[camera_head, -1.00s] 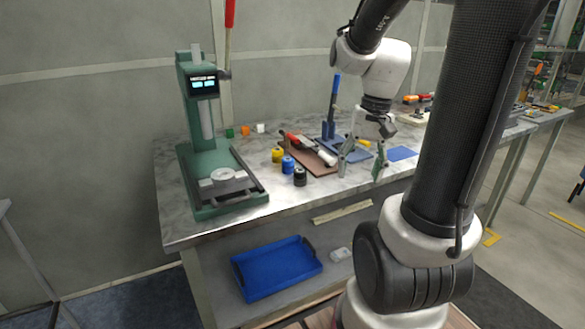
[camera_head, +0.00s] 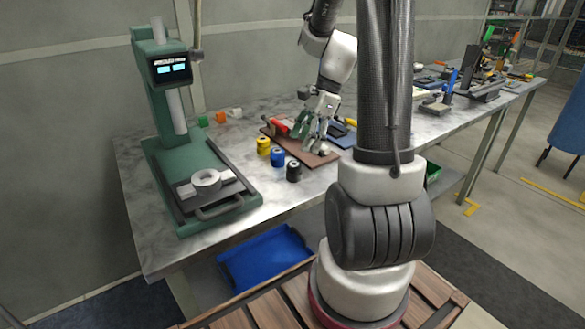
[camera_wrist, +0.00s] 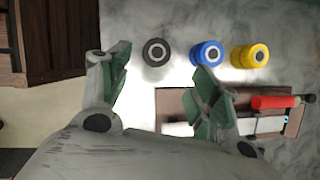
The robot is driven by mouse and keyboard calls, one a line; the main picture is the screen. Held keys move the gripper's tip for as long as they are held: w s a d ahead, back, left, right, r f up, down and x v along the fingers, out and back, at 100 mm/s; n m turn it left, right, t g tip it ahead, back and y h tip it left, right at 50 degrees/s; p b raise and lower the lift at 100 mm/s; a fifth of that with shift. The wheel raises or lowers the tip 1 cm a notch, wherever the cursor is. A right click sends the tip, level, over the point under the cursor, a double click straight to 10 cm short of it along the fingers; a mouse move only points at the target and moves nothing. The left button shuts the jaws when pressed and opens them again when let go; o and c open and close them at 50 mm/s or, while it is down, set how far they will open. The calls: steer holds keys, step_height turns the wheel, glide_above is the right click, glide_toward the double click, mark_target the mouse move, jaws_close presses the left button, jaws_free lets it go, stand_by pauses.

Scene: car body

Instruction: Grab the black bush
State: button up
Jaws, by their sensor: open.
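The black bush (camera_head: 294,171) stands on the marble-look bench top, at the front end of a row with a blue bush (camera_head: 278,157) and a yellow bush (camera_head: 263,146). In the wrist view the black bush (camera_wrist: 156,52) shows its round top with a centre hole, ahead of the gap between my fingers. My gripper (camera_head: 308,139) is open and empty above the brown board, apart from the black bush. In the wrist view my gripper (camera_wrist: 163,75) shows both green-padded fingers spread wide. The blue bush (camera_wrist: 208,54) lies ahead of the right finger.
A green press (camera_head: 190,150) stands left of the bushes. A brown board (camera_head: 318,160) with a red-handled tool (camera_wrist: 275,102) lies beside them. Small green, orange and white pieces (camera_head: 221,117) sit behind. A blue tray (camera_head: 262,258) is below the bench top.

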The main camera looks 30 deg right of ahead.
mark_target(295, 164)
steer(key=x, duration=0.7)
steer(key=shift+s+a+f, duration=0.15)
steer(key=shift+s+a, duration=0.05)
steer(key=shift+a, duration=0.1)
steer(key=c, duration=1.2)
